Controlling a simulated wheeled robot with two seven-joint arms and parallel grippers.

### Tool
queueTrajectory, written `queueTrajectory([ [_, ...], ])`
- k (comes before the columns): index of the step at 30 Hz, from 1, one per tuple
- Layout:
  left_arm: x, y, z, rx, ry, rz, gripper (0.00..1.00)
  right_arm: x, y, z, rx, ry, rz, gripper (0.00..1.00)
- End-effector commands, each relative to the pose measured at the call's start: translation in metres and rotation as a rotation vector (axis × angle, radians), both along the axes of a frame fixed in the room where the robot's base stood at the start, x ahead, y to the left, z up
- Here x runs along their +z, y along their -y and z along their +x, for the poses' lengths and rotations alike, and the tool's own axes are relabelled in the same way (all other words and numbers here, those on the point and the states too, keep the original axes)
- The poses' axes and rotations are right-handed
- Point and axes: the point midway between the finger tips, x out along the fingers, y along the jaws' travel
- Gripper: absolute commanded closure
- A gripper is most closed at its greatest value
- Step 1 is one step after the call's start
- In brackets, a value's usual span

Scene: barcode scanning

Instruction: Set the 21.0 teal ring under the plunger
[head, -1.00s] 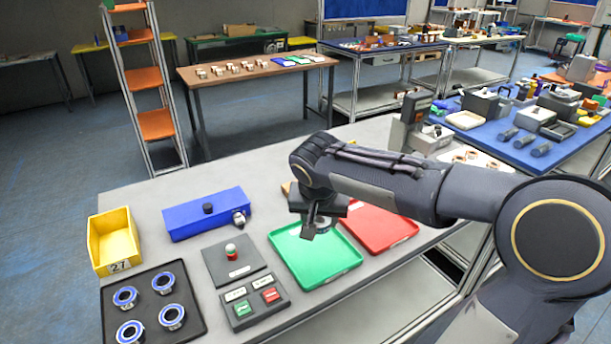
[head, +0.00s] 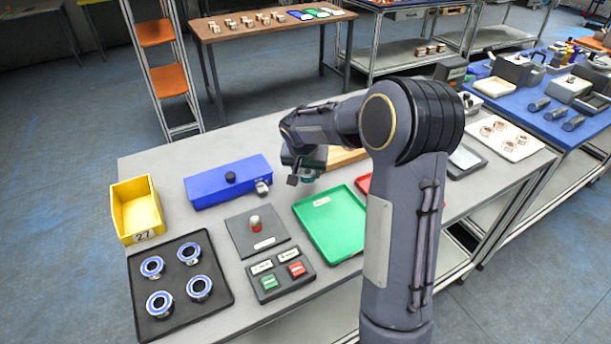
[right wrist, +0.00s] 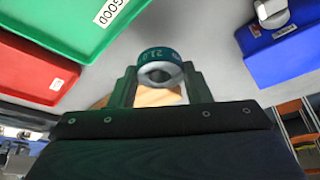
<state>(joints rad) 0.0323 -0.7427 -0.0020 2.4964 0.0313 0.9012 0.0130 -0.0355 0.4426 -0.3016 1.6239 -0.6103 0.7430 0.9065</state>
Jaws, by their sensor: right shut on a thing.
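My right gripper (head: 306,177) is shut on the teal ring (head: 311,173), above the bench between the blue block and the green tray. In the right wrist view the ring (right wrist: 158,61) sits between the fingertips (right wrist: 160,88), with "21.0" readable upside down on its teal band. The blue block (head: 228,182) has a black knob on top and a silver cylindrical part (head: 263,187), perhaps the plunger, at its right end. That silver part (right wrist: 272,12) shows at top right in the right wrist view, apart from the ring. My left gripper is out of view.
The green tray (head: 330,222), marked GOOD in the wrist view, and a red tray (right wrist: 35,68) lie nearby. A black tray (head: 180,318) holds several blue-rimmed rings. A yellow bin (head: 137,211), a dark plate (head: 256,240) and a button box (head: 280,275) stand left.

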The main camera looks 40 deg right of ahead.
Motion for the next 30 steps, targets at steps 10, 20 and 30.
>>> queueTrajectory([
  [10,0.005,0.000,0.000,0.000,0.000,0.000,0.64,-0.029,0.003,0.012,0.001,-0.003,-0.001,0.86],
  [20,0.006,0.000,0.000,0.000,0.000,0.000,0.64,-0.044,0.002,0.012,0.001,0.003,0.000,0.86],
  [30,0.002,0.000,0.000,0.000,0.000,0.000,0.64,-0.047,0.002,0.011,0.000,0.001,-0.001,0.34],
])
